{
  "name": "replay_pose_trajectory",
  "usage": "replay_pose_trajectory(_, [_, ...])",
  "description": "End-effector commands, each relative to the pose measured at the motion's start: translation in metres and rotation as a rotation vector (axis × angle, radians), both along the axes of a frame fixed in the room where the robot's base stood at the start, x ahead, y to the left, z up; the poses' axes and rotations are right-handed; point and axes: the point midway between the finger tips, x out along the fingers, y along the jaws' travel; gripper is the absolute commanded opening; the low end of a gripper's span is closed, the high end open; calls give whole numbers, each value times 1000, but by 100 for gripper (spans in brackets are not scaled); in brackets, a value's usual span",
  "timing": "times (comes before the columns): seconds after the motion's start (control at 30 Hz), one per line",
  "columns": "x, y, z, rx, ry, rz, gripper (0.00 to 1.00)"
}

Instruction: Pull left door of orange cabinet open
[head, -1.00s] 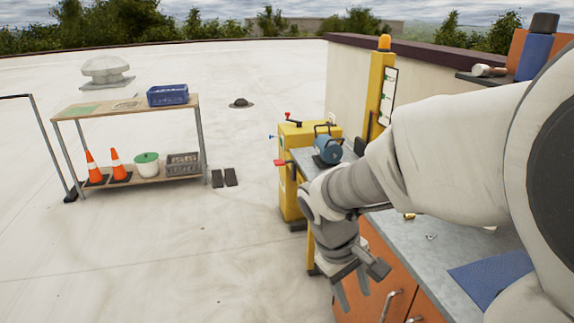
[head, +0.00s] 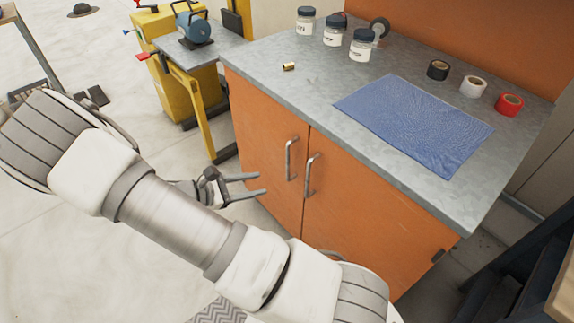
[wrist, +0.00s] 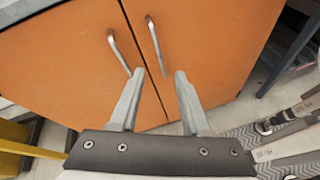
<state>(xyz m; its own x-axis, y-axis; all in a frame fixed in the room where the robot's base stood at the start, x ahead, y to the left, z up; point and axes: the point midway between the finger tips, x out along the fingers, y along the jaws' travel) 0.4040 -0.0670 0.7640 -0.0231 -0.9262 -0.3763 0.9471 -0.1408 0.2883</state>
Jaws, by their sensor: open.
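The orange cabinet has a left door (head: 262,145) and a right door (head: 350,200), both closed, each with a vertical metal bar handle near the middle seam. The left door's handle (head: 291,158) is just ahead of my gripper (head: 262,184), to its right in the head view. My gripper is open and empty, its fingers pointing at the doors. In the wrist view the left handle (wrist: 119,52) lies beyond the left fingertip and the right handle (wrist: 155,46) is beyond the gap between the fingers. Neither handle is between the fingers.
The grey countertop (head: 290,95) overhangs the doors and holds jars, a blue mat (head: 415,122), tape rolls and a small brass piece. A yellow stand (head: 200,110) is left of the cabinet. Open floor lies in front of the left door.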

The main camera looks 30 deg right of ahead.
Motion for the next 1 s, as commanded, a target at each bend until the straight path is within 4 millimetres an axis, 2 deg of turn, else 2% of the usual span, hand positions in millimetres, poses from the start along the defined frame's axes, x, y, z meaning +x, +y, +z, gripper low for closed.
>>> replay_pose_trajectory(0.03, [3, -1, -18, -50, 33, 45, 47])
replay_pose_trajectory(0.1, [9, -3, -34, -112, 70, 103, 47])
replay_pose_trajectory(0.4, [31, -6, -88, -348, 205, 331, 47])
replay_pose_trajectory(0.53, [37, -6, -99, -404, 236, 388, 47])
replay_pose_trajectory(0.73, [42, -11, -104, -433, 251, 415, 47])
replay_pose_trajectory(0.87, [47, -27, -105, -432, 252, 413, 47])
replay_pose_trajectory(1.0, [57, -55, -105, -431, 250, 412, 47])
